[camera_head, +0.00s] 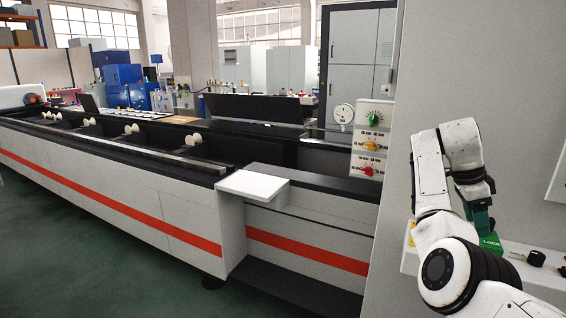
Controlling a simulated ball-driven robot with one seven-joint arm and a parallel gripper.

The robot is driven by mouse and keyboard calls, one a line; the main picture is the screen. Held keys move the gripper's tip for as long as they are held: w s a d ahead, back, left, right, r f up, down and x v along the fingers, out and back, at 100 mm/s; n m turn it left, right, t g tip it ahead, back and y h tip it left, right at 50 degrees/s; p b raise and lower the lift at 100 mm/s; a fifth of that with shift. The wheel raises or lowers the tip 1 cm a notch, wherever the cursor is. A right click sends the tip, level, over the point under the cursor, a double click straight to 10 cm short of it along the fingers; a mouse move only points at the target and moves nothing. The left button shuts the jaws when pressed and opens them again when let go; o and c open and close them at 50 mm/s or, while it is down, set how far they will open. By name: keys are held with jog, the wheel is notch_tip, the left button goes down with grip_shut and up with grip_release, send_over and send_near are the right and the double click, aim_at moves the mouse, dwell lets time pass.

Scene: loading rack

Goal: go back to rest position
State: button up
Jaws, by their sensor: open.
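My arm is on the right side of the head view, folded in front of the grey wall. My gripper (484,222) is the dark part at its end, pointing down, open, and partly hidden by the arm links. It is close to a green block with white lettering (491,243) on a pale ledge. I cannot tell whether the two touch. No held object shows.
The pale ledge (520,258) carries black knobs (536,258). A long white machine with an orange stripe (130,205) fills the left. Green floor (60,265) is clear.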

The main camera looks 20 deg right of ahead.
jog(key=s+a+f+n+t, duration=0.1)
jog(key=s+a+f+n, duration=0.3)
jog(key=f, duration=0.5)
jog(key=s+a+f+n, duration=0.2)
jog(key=a+f+n, duration=0.2)
jog(key=a+f, duration=0.3)
jog(key=s+a+f+n+t, duration=0.1)
jog(key=s+a+f+n, duration=0.3)
jog(key=f, duration=0.6)
jog(key=s+a+f+n+t+y, duration=0.1)
jog(key=s+a+f+n, duration=0.2)
jog(key=s+a+n, duration=0.3)
jog(key=s+a+f+n+y, duration=0.2)
jog(key=s+a+n, duration=0.5)
jog(key=s+a, duration=0.5)
jog(key=a, duration=0.3)
jog(key=shift+s+a+f+t+p, duration=0.35)
jog(key=shift+s+a+f+t, duration=0.05)
